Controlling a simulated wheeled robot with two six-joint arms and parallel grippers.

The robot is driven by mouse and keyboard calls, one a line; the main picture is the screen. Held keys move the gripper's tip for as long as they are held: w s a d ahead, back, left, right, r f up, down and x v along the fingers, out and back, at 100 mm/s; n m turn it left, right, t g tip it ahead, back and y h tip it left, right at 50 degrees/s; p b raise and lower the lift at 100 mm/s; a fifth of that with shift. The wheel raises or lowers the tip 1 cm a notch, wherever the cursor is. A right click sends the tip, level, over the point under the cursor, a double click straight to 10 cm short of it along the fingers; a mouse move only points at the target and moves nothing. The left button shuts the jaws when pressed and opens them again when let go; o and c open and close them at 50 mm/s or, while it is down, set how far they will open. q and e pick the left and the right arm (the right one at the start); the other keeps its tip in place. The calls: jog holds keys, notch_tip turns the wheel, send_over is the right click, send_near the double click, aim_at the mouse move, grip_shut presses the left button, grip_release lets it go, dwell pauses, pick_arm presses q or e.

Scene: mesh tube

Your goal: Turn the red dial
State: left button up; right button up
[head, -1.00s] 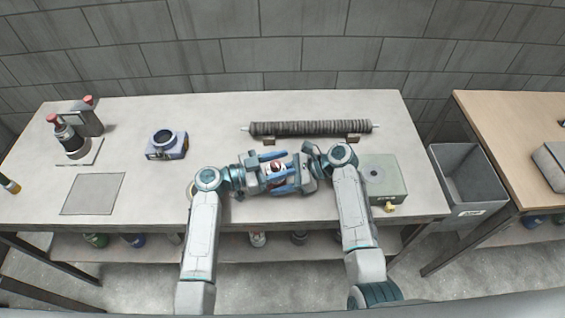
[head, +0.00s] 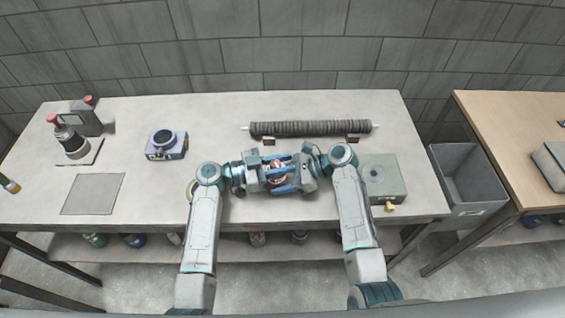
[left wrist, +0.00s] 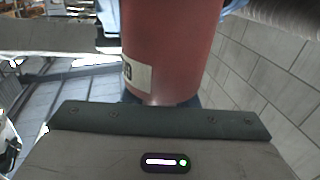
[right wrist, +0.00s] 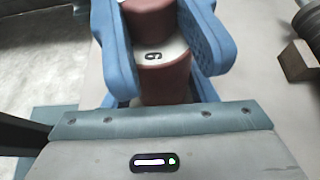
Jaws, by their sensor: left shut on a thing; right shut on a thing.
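A red and white cylindrical piece with the red dial (head: 278,179) is held level above the front middle of the table. My left gripper (head: 271,174) is shut on it from the left and my right gripper (head: 290,173) from the right, facing each other. In the left wrist view a broad red body (left wrist: 172,45) with a pale label fills the middle. In the right wrist view, red parts (right wrist: 165,82) sit either side of a white band with a black numeral, between blue fingers. Which part each gripper grips is partly hidden.
A dark ribbed tube (head: 310,128) on a rod lies behind the grippers. A grey-green box (head: 390,172) with a yellow knob stands right, beyond it a grey bin (head: 468,180). A blue ring device (head: 166,146) and a dark cylindrical device (head: 72,143) stand left, near a grey mat (head: 93,194).

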pick_arm(q)
jog(key=m+g, duration=0.1)
jog(key=g, duration=0.1)
jog(key=m+g, duration=0.1)
jog(key=g, duration=0.1)
jog(key=m+g, duration=0.1)
jog(key=g, duration=0.1)
jog(key=shift+s+m, duration=0.25)
jog(key=shift+m, duration=0.15)
jog(key=shift+s+f+m+g+y, duration=0.15)
jog(key=shift+m+g+y, duration=0.1)
jog(key=shift+m+g, duration=0.6)
jog(key=shift+s+r+m+g+y, duration=0.15)
jog(key=shift+m+g+y, duration=0.25)
jog(key=shift+g, duration=0.75)
jog(key=shift+s+f+m+g+y, duration=0.1)
jog(key=shift+s+m+g+y, duration=0.05)
jog(key=shift+m+g, duration=0.75)
jog(key=shift+a+g, duration=0.1)
jog(key=shift+g, duration=0.3)
jog(key=o, duration=1)
notch_tip(320, 180, up, 10)
